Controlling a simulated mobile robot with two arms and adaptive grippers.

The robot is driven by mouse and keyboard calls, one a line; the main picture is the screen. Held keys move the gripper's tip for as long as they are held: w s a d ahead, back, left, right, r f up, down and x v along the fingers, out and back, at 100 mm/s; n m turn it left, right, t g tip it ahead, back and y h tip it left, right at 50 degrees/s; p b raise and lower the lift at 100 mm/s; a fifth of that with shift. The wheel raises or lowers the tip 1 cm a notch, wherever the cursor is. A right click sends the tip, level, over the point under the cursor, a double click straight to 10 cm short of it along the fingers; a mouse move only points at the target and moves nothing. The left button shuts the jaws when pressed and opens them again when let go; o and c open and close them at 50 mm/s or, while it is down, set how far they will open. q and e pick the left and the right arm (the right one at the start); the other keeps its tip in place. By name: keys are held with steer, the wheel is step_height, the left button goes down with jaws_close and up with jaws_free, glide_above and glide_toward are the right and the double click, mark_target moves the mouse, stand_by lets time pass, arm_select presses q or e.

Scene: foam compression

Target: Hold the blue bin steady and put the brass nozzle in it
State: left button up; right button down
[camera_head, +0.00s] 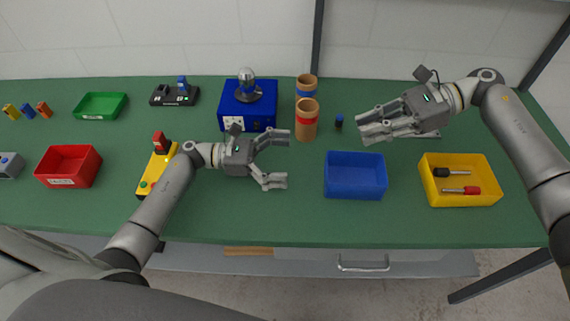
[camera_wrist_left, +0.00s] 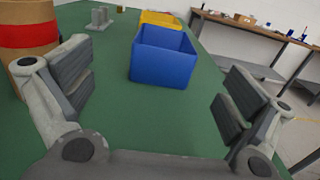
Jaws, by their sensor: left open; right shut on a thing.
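The blue bin (camera_head: 356,188) stands empty on the green table, right of the middle. My left gripper (camera_head: 279,159) is open to the left of it, apart from it, with its fingers pointing towards the bin. In the left wrist view the blue bin (camera_wrist_left: 163,66) shows ahead, between and beyond the open fingers. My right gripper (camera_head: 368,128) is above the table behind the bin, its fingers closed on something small. The brass nozzle cannot be made out clearly between these fingers.
A yellow bin (camera_head: 460,192) with two screwdriver-like tools stands right of the blue bin. Cardboard tubes (camera_head: 306,122) and a blue box (camera_head: 247,110) stand behind my left gripper. A small dark blue cylinder (camera_head: 339,121) is near my right fingertips. The table between left gripper and bin is clear.

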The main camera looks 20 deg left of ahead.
arm_select(q)
steer(key=shift+s+d+f, duration=0.15)
steer(key=shift+s+f, duration=0.05)
steer(key=shift+f, duration=0.25)
steer(key=shift+s+d+f, duration=0.15)
steer(key=shift+s+f, duration=0.05)
steer(key=shift+f, duration=0.2)
steer(key=x, duration=1.1)
steer(key=shift+d+f, duration=0.1)
steer(key=shift+d, duration=0.3)
steer(key=shift+c, duration=0.4)
steer(key=c, duration=0.7)
arm_select(e)
glide_above(354, 181)
steer(key=shift+f, duration=5.8)
